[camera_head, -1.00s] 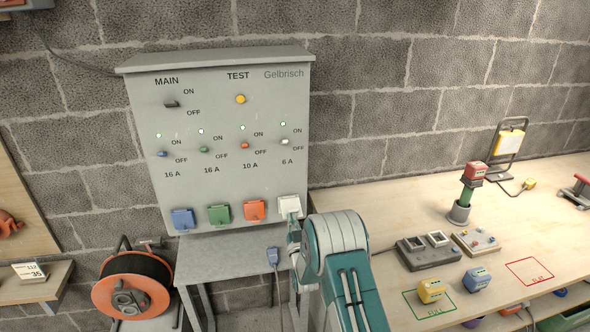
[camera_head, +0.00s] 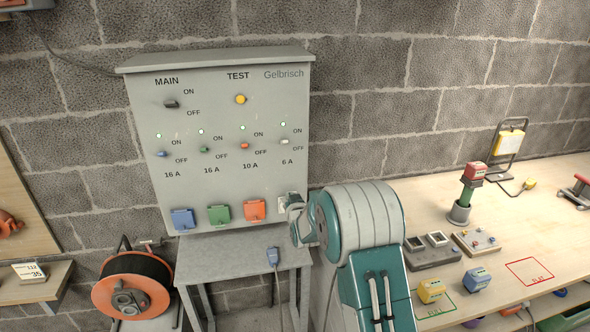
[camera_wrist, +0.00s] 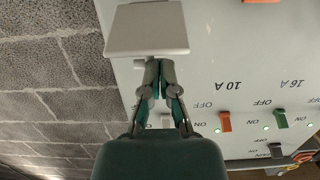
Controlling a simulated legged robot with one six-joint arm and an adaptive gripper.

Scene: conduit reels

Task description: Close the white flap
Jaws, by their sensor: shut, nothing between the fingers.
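The white flap (camera_head: 282,205) is at the right end of the row of socket flaps on the grey panel, below the 6 A switch. My gripper covers most of it in the head view. In the wrist view, which shows the panel upside down, the white flap (camera_wrist: 147,28) is a broad plate that appears to stand out from the panel; its exact angle is unclear. My gripper (camera_wrist: 158,64) is shut and empty, its tips close to the flap's near edge. I cannot tell whether they touch. In the head view my gripper (camera_head: 292,202) is at the flap's right side.
Blue (camera_head: 184,219), green (camera_head: 219,214) and orange (camera_head: 255,211) flaps lie left of it. A grey table (camera_head: 225,250) with a blue plug (camera_head: 273,256) stands below the panel. A wooden workbench (camera_head: 430,205) with meters and blocks is at the right.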

